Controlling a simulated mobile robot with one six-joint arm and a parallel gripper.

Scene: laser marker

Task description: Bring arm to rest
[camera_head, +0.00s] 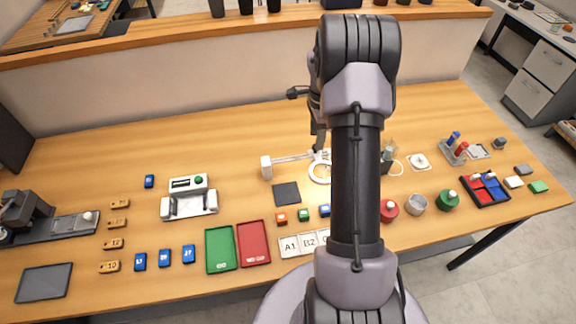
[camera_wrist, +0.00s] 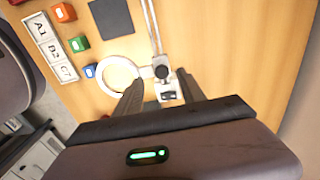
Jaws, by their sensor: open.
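My gripper (camera_wrist: 162,92) is open in the wrist view, with its two dark fingers apart and nothing held between them. Beyond the fingertips are a white ring (camera_wrist: 117,74) and the thin arm of a stand, below the gripper on the table. In the head view my arm rises upright through the middle. A dark part of my gripper (camera_head: 319,137) shows at its left, over the table near the ring stand (camera_head: 266,167). Most of the gripper is hidden behind the arm there.
The wooden table (camera_head: 235,130) is clear toward the back. Green (camera_head: 214,263) and red (camera_head: 246,260) trays, small colored blocks and a white device (camera_head: 189,205) lie left of my arm. Jars (camera_head: 447,200) and a dark sorting tray (camera_head: 507,196) stand right.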

